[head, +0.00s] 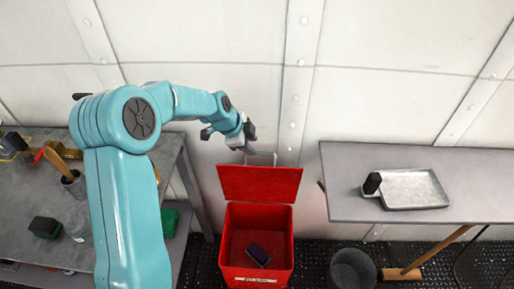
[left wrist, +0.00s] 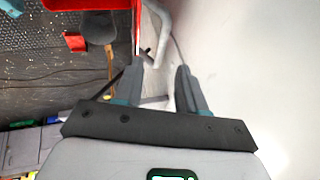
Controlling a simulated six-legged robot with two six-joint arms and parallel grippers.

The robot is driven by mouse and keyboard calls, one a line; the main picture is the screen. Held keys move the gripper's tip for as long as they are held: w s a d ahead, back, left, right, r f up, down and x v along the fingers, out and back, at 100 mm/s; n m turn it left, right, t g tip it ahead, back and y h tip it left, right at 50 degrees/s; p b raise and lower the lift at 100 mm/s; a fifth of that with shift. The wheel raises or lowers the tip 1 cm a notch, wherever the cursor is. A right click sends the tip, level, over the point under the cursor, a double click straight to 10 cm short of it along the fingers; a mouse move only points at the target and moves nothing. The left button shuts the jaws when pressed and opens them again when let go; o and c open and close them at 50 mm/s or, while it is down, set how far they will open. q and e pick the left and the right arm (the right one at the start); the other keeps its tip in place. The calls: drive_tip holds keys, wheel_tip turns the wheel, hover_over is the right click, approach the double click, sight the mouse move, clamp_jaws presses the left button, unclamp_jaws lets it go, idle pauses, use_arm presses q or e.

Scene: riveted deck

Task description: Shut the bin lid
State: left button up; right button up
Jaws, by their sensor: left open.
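The red bin (head: 229,262) stands on the floor in the middle of the head view. Its red lid (head: 258,183) is open and stands up at the back of the bin. A grey bar (head: 264,158) shows above the lid's top edge. My left gripper (head: 249,142) is open and empty, above and behind the lid near the wall. In the left wrist view, the gripper's fingers (left wrist: 161,68) are spread, with the lid's thin red edge (left wrist: 137,25) and a grey curved bar (left wrist: 160,35) just beyond them. The bin's red rim (left wrist: 85,5) is at the top. My right gripper does not show.
A dark block (head: 258,254) lies inside the bin. A grey table (head: 440,168) with a metal tray (head: 415,203) is at right, and a cluttered workbench (head: 27,193) at left. A dark bucket (head: 353,270) and a wooden-handled broom (head: 435,249) are right of the bin.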

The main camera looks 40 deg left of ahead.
sight(259, 153)
use_arm(q)
drive_tip(key=x, duration=0.5)
drive_tip(key=shift+w+f+p, duration=0.2)
drive_tip(key=shift+f+p, duration=0.1)
drive_tip(key=shift+p, duration=0.05)
drive_tip(key=shift+s+a, duration=0.1)
drive_tip(key=shift+s, duration=0.05)
drive_tip(key=shift+a, duration=0.1)
clamp_jaws()
